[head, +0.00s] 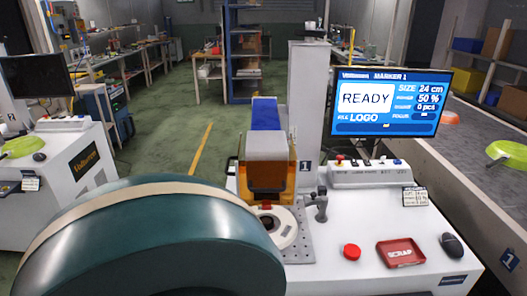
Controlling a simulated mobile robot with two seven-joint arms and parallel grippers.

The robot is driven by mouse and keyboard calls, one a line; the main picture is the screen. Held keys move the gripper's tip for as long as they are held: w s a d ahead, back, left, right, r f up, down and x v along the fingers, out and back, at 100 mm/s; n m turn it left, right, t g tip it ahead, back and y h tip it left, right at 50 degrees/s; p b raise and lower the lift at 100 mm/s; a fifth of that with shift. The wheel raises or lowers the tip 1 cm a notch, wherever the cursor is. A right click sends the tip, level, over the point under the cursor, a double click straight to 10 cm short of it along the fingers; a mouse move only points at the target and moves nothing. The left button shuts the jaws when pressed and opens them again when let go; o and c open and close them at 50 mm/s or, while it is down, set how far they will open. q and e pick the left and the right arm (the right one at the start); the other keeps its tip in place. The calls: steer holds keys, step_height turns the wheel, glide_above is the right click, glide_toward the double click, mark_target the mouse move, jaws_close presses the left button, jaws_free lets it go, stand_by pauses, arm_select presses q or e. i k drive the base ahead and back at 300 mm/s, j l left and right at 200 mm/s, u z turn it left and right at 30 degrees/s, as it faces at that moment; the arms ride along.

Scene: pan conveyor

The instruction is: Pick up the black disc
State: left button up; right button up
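Neither of my grippers is in view. A large teal rounded link of mine with a cream band fills the lower left, close to the camera, and hides part of the bench and floor.
On the right, a conveyor (465,150) carries a green pan (511,154) and an orange one (449,117).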

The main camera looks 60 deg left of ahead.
mark_target(268, 222)
steer(key=u, duration=2.05)
steer(key=i+l+z, duration=0.4)
steer(key=i+l, duration=0.15)
steer(key=i, duration=0.2)
